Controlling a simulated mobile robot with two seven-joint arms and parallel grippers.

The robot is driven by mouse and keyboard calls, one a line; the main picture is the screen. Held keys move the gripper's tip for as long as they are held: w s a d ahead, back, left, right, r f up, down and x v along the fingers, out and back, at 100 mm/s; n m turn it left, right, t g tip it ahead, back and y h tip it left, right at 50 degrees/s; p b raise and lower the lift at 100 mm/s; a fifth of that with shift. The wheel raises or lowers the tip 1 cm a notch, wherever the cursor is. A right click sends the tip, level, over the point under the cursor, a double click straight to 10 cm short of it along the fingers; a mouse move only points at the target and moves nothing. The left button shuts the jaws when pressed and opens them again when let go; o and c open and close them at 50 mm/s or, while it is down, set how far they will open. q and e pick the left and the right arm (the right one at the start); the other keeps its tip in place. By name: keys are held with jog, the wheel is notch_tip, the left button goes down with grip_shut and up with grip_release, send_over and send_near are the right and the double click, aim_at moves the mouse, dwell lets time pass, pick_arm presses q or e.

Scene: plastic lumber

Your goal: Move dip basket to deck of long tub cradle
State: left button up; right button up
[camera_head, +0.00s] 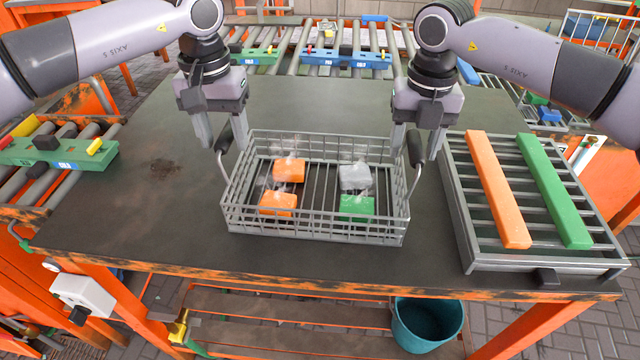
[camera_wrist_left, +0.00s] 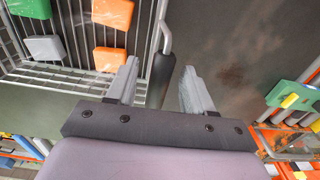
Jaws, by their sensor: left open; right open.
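The dip basket (camera_head: 315,229) is a grey wire basket on the dark table. It holds two orange blocks (camera_head: 289,170), a grey block (camera_head: 355,178) and a green block (camera_head: 357,207). Black-gripped handles stand at its left (camera_head: 224,141) and right (camera_head: 415,148) ends. My left gripper (camera_head: 222,140) is open above the left handle; the left wrist view shows that handle (camera_wrist_left: 161,80) between the open fingers. My right gripper (camera_head: 417,148) is open at the right handle, with fingers to either side of it. The long tub cradle may be the grey slatted frame (camera_head: 480,262) at right; I cannot tell for sure.
An orange plank (camera_head: 498,190) and a green plank (camera_head: 553,190) lie on the slatted frame. Roller conveyors with blue and green pieces stand behind and left. A teal bucket (camera_head: 425,325) stands below the table's front edge. The table left of the basket is clear.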

pick_arm(q)
jog(key=shift+f, duration=0.9)
pick_arm(e)
jog(key=shift+f, duration=0.95)
pick_arm(q)
grip_shut()
pick_arm(e)
grip_shut()
pick_arm(q)
jog(key=shift+w, duration=0.1)
jog(key=shift+w+r, duration=0.1)
jog(key=shift+r, duration=0.2)
pick_arm(e)
jog(key=shift+r, duration=0.25)
